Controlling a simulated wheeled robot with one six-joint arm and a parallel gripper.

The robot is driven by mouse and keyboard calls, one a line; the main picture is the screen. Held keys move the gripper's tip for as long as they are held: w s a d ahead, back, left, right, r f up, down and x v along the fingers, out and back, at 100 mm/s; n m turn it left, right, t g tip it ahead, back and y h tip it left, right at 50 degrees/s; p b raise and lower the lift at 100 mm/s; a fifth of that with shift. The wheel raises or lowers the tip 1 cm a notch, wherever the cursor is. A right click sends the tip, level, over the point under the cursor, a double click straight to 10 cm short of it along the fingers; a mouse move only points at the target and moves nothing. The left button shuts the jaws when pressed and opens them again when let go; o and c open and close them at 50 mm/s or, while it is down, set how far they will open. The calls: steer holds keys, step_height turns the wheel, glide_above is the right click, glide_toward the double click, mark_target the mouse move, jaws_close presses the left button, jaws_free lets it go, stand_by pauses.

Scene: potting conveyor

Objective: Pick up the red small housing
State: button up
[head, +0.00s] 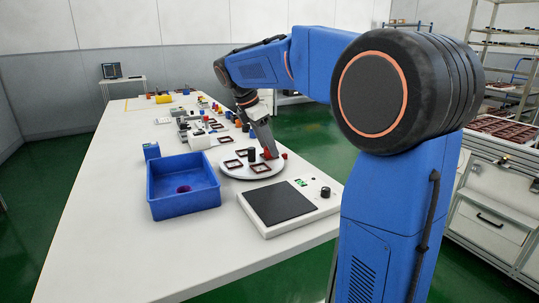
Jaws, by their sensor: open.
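A small red block (266,155), which looks like the red small housing, is at the right part of the white round plate (231,171). My gripper (268,150) reaches down from above right at it, and its tips are at or just over the red block. The jaws are open, but their gap is too small to make out from here. I cannot tell whether they touch the block. Another small red piece (284,156) shows just right of the gripper, at the plate's edge.
Dark red square frames (260,168) and a black cylinder (251,155) share the plate. A blue bin (160,208) stands left, holding a dark purple piece. A scale with a black pad (272,203) is in front. Several small parts lie farther back. The table's near left is clear.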

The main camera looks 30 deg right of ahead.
steer(key=shift+f, duration=0.15)
steer(key=c, duration=1.1)
